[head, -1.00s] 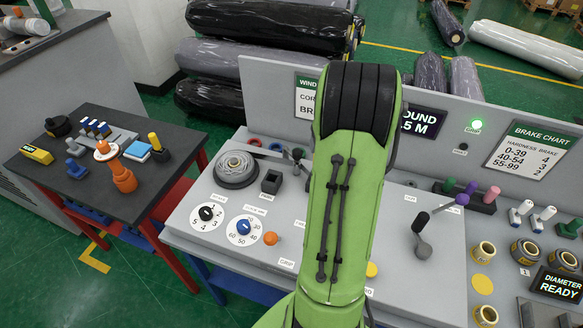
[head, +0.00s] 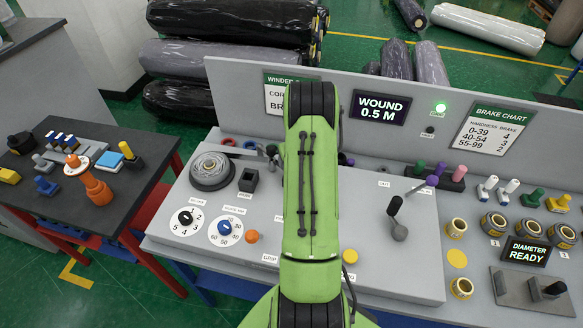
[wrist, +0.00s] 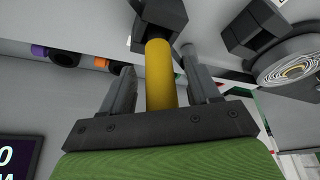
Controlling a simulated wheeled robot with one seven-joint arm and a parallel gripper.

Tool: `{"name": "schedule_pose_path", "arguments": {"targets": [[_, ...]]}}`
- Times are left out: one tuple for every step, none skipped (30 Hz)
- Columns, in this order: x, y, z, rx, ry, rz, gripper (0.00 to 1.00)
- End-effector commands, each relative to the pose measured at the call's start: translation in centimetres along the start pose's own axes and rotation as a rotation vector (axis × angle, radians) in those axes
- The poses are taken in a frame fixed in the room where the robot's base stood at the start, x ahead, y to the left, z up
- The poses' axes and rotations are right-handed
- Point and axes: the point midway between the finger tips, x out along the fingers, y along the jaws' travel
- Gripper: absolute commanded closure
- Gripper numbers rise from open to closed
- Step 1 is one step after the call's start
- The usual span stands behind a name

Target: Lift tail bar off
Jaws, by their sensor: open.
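In the wrist view my gripper (wrist: 158,62) is open, one finger on each side of a yellow bar (wrist: 160,80). The bar runs from a dark block (wrist: 160,18) towards my palm. It looks like the tail bar, though I see no label on it. A gap shows between the bar and each finger. In the head view my green arm hides the gripper and the yellow bar. The grey winder console (head: 330,270) lies under the arm.
A wound roll (head: 212,168) and a dark square holder (head: 248,180) stand left of my arm. A black-knobbed lever (head: 397,222) stands right of it. The back panel carries a screen (head: 381,107) reading "WOUND 0.5 M". A side table (head: 110,195) with tools is at the left.

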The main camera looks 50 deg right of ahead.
Motion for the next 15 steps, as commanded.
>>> {"name": "schedule_pose_path", "arguments": {"targets": [[0.03,-0.01,0.03,0.0,0.0,0.0,0.39],[0.03,-0.01,0.03,0.0,0.0,0.0,0.42],[0.03,-0.01,0.03,0.0,0.0,0.0,0.48],[0.03,-0.01,0.04,0.0,-0.001,0.0,0.53],[0.02,-0.01,0.04,0.0,0.0,0.0,0.57],[0.02,-0.01,0.04,0.0,-0.001,0.0,0.63],[0.02,-0.01,0.04,0.0,-0.001,0.0,0.68],[0.02,-0.01,0.04,0.0,-0.001,0.0,0.73],[0.02,-0.01,0.04,0.0,-0.001,0.0,0.79],[0.02,-0.01,0.04,0.0,0.0,0.0,0.83],[0.02,-0.01,0.04,0.0,0.0,0.0,0.88],[0.02,-0.01,0.04,0.0,-0.001,0.0,0.94],[0.02,-0.01,0.04,0.0,-0.001,0.0,0.99],[0.02,-0.01,0.04,0.0,-0.001,0.0,1.0],[-0.01,-0.01,-0.01,0.0,0.001,0.0,1.0]]}}
